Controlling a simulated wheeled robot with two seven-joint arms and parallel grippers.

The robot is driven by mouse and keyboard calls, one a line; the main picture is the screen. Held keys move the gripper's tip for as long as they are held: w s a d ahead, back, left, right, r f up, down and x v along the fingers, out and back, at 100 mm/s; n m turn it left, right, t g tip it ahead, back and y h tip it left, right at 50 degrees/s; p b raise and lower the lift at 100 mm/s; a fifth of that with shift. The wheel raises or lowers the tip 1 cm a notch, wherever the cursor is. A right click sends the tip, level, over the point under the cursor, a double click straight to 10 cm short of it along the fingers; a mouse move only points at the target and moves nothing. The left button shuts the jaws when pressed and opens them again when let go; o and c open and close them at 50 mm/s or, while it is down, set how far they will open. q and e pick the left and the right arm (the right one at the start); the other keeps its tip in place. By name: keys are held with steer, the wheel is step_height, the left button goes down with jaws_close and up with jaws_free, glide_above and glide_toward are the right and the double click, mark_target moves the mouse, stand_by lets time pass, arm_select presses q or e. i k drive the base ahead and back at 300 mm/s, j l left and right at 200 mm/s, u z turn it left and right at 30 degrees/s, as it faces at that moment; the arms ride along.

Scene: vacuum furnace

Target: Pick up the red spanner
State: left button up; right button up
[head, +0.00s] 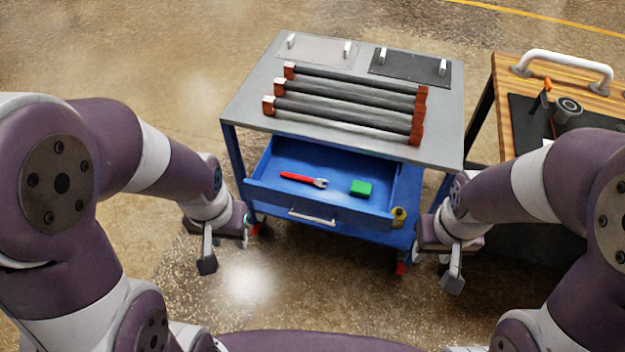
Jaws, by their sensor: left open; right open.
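The red spanner (299,179) lies in the open blue drawer (320,208) of the cart, with its silver jaw end to the right. A green block (361,188) lies to its right in the same drawer. My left gripper (226,258) is open and empty, to the left of the drawer and in front of the cart. My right gripper (447,265) is open and empty, to the right of the drawer near the cart's front right leg. Both grippers are apart from the spanner.
The grey cart top (250,108) carries several dark rods (345,103) with red-brown ends, and two plates with handles (315,50) at the back. A wooden bench (503,85) with a white handle (563,66) stands at right. The floor before the drawer is clear.

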mark_target(318, 182)
steer(key=i+l+u, duration=0.1)
steer(key=i+l, duration=0.15)
steer(key=i+l+u, duration=0.1)
steer(key=l, duration=0.3)
steer(key=i+l, duration=0.35)
steer(key=i+l+u, duration=0.15)
steer(key=l, duration=0.2)
